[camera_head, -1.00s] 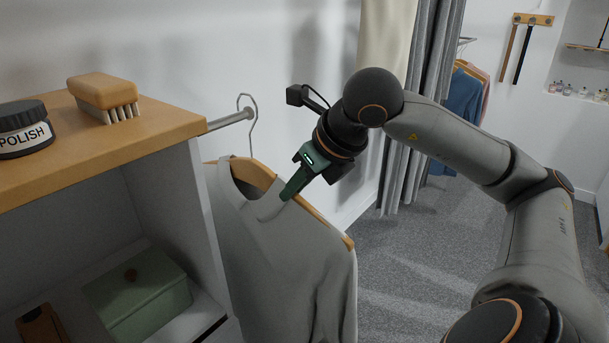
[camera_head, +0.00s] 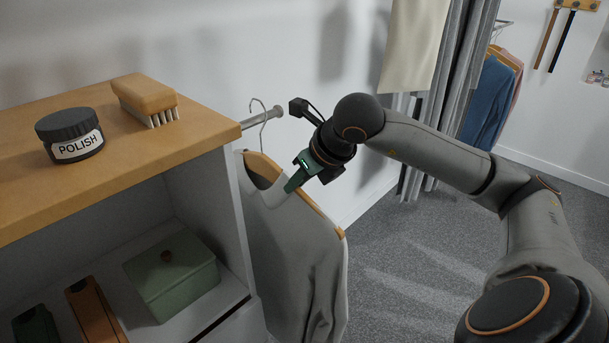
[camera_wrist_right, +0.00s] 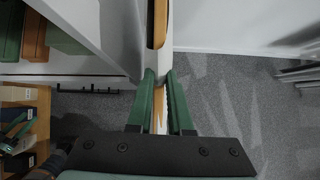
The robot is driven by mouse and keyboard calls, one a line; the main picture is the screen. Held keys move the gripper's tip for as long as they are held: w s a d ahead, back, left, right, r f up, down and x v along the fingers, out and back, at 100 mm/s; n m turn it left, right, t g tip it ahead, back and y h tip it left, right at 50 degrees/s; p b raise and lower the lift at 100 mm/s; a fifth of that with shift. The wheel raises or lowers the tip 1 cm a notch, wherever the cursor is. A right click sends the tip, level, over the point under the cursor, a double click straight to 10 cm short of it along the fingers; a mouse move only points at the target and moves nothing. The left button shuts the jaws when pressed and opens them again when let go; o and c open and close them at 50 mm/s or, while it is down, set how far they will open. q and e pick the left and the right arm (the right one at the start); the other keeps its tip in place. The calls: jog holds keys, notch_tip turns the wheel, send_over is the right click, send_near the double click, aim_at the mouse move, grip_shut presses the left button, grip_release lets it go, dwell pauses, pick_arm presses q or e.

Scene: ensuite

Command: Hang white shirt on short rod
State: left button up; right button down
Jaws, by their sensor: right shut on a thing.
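The white shirt (camera_head: 300,255), grey in this light, hangs on a wooden hanger (camera_head: 262,166) beside the shelf unit. My right gripper (camera_head: 290,187) is shut on the hanger's sloping arm near the collar. In the right wrist view its green fingers (camera_wrist_right: 162,78) lie on either side of the hanger wood (camera_wrist_right: 158,108). The hanger's wire hook (camera_head: 264,128) crosses the short metal rod (camera_head: 254,121) in the head view. The rod's end cap shows to the right of the hook. I cannot tell whether the hook rests on the rod.
The shelf unit (camera_head: 120,172) stands left of the shirt, with a polish jar (camera_head: 70,136) and a brush (camera_head: 146,99) on top. A green box (camera_head: 172,275) sits inside. A grey curtain (camera_head: 455,75) hangs behind my arm. Open carpet (camera_head: 400,265) lies at the right.

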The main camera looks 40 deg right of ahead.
jog(key=shift+s+f+b+x, duration=0.1)
jog(key=shift+s+b+x, duration=0.05)
jog(key=shift+b+x, duration=0.5)
jog(key=shift+s+f+b+x, duration=0.15)
jog(key=shift+b+x, duration=0.3)
jog(key=shift+x, duration=0.3)
jog(key=c, duration=0.8)
grip_release()
jog(key=shift+o, duration=0.2)
jog(key=shift+f, duration=0.1)
jog(key=v, duration=1.2)
jog(key=shift+r, duration=0.35)
jog(key=shift+s+a, duration=0.15)
